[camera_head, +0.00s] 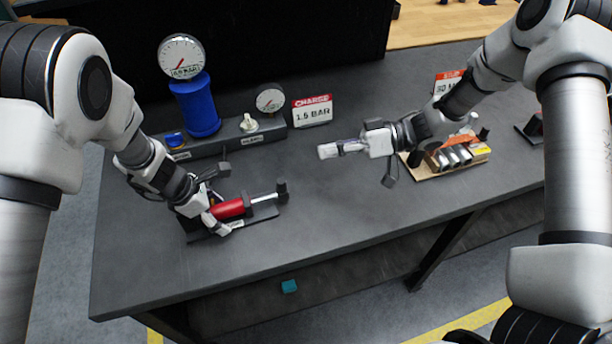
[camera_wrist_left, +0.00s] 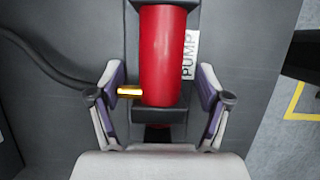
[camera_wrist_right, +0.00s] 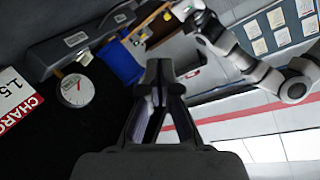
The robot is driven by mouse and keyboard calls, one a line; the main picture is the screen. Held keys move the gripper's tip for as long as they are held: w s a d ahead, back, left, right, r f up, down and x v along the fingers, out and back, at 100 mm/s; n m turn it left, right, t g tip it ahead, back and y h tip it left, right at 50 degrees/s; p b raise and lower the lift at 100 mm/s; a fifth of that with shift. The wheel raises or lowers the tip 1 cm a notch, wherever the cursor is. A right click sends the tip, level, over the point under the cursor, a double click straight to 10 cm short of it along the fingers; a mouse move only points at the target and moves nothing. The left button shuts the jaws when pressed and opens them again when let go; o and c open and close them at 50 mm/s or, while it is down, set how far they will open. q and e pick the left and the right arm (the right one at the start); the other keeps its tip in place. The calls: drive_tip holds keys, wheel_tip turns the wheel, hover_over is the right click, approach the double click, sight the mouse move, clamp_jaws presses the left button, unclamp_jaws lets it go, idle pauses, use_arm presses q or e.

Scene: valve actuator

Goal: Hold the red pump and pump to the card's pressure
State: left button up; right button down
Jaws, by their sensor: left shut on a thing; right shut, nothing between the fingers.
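The red pump (camera_head: 230,208) lies in a dark cradle on the table at the left. Its silver rod is extended to the right and ends in a dark handle (camera_head: 281,187). My left gripper (camera_head: 216,210) is shut on the pump body; the left wrist view shows its fingers on either side of the red barrel (camera_wrist_left: 162,55), beside a "PUMP" label and a brass fitting. The card (camera_head: 312,112) reads "CHARGE 1.5 BAR". My right gripper (camera_head: 328,150) is shut and empty, above the table and right of the handle. The right wrist view also shows its closed fingers (camera_wrist_right: 158,75).
A large gauge (camera_head: 181,57) stands above a blue cylinder (camera_head: 196,107). A small gauge (camera_head: 270,99) and a pale valve knob (camera_head: 249,123) sit on a grey block. A board with silver cylinders (camera_head: 456,156) lies beneath my right arm. The front middle table is clear.

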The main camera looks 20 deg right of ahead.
sight(282, 189)
drive_tip(key=d+f+m+t, duration=0.1)
drive_tip(key=d+f+m, duration=0.1)
drive_tip(key=f+m, duration=0.1)
drive_tip(key=s+d+f+m+t, duration=0.1)
drive_tip(key=d+f+m+t, duration=0.1)
drive_tip(key=m, duration=0.4)
drive_tip(key=s+d+f+m+t+y, duration=0.1)
drive_tip(key=d+f+m, duration=0.1)
drive_tip(key=f+m, duration=0.1)
drive_tip(key=shift+s+d+f+m+t, duration=0.15)
drive_tip(key=shift+f+m+t, duration=0.25)
drive_tip(key=shift+m, duration=0.5)
drive_tip(key=shift+f, duration=0.15)
drive_tip(key=x, duration=1)
drive_tip(key=shift+s+a, duration=0.1)
drive_tip(key=shift+a, duration=0.1)
drive_tip(key=a, duration=0.1)
drive_tip(key=s+a, duration=0.1)
drive_tip(key=shift+a, duration=0.25)
drive_tip(key=shift+s+a, duration=0.15)
drive_tip(key=shift+a, duration=0.35)
drive_tip(key=shift+a, duration=0.1)
